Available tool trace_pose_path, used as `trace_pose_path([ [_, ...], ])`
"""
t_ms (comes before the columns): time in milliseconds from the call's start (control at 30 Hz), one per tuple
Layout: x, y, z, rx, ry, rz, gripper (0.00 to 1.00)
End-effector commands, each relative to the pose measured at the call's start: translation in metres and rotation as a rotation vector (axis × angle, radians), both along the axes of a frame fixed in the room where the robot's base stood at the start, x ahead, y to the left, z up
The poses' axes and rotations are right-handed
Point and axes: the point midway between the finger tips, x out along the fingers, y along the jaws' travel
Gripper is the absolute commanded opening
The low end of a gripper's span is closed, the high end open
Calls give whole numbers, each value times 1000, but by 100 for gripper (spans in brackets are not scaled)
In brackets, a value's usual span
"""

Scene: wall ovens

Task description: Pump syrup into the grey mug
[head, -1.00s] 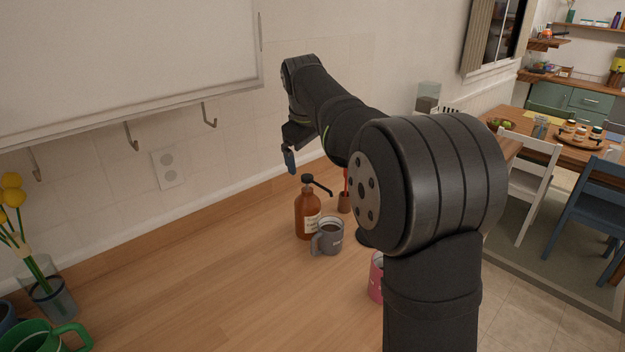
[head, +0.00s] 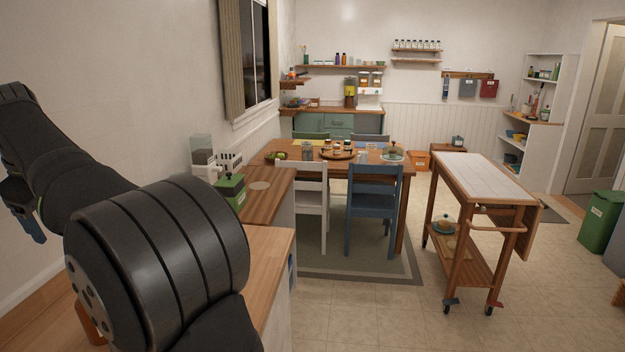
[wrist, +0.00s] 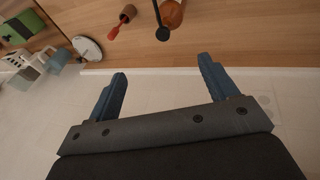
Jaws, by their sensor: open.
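In the wrist view, the amber syrup bottle (wrist: 174,12) with its black pump (wrist: 162,32) shows at the top edge, cut off by the frame. My gripper (wrist: 161,77) is open and empty, its two blue fingers apart and pointing toward the counter; the pump head lies just beyond the gap in the picture, with no contact visible. In the head view, my gripper (head: 30,226) is at the left edge, only partly seen.
A round white object (wrist: 87,48) lies farther left. In the head view, a green box (head: 230,190) sits on the counter; a dining table and wooden cart (head: 485,172) stand beyond, with open floor between.

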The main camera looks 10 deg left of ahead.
Motion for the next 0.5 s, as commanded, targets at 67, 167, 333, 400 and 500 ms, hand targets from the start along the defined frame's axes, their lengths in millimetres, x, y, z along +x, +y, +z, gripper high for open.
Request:
trace_pose_path([
  [67, 0, 0, 0, 0, 0, 0, 63],
  [167, 0, 0, 0, 0, 0, 0, 43],
  [333, 0, 0, 0, 0, 0, 0, 10],
  [400, 0, 0, 0, 0, 0, 0, 0],
  [500, 0, 0, 0, 0, 0, 0, 0],
])
